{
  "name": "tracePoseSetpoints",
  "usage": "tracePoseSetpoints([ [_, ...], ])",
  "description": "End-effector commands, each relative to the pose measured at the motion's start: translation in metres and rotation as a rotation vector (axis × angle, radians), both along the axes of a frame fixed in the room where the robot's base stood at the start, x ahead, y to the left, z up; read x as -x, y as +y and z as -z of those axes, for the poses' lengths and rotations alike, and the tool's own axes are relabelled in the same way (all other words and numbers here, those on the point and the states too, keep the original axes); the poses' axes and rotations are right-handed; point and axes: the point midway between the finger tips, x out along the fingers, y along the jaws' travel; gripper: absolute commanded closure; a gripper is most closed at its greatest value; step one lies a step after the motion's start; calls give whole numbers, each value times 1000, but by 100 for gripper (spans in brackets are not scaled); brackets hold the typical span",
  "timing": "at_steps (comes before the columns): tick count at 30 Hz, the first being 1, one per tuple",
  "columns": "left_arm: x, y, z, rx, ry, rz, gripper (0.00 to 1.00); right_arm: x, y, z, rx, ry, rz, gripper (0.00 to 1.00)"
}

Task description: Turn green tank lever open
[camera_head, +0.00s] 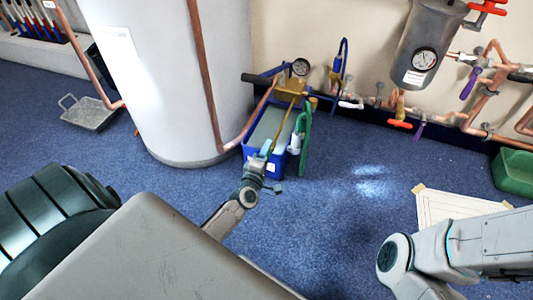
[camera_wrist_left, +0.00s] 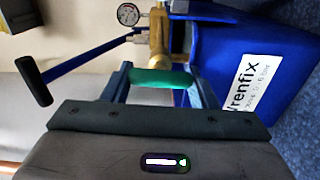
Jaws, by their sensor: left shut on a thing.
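The blue pump tank (camera_head: 256,163) stands on the carpet beside the white cylinder. In the left wrist view the tank (camera_wrist_left: 222,50) shows a white Wrenfix label. The green lever (camera_wrist_left: 160,78) lies crosswise between my left gripper's fingers (camera_wrist_left: 160,88), just in front of the brass pump body (camera_wrist_left: 158,45). My left gripper (camera_head: 266,152) is shut on this lever at the near side of the tank in the head view. There the gripper hides much of the lever. My right arm reaches in at the lower right, but its gripper is not shown.
A blue pump handle with a black grip (camera_wrist_left: 34,80) sticks out left, near a gauge (camera_wrist_left: 128,14). The white cylinder (camera_head: 160,90) stands close left of the tank. Copper pipes with red valves (camera_head: 400,124) run along the wall. Open carpet (camera_head: 340,220) lies right.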

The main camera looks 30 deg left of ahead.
Motion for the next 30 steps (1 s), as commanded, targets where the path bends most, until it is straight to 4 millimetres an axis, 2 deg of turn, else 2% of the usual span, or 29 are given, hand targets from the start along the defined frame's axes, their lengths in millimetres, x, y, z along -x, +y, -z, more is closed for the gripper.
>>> tracePoseSetpoints([
  [21, 1, 0, 2, 71, -14, -1, 70, 0, 0, 1, 1, 2, 0, 64],
  [22, 1, 0, 2, 71, -14, -1, 41, 0, 0, 1, 1, 2, 0, 64],
  [24, 1, 0, 2, 71, -14, -1, 28, 0, 0, 1, 1, 2, 0, 64],
  [30, 1, 0, 1, 68, -15, 0, 25, 0, 0, 1, 1, 2, 0, 64],
])
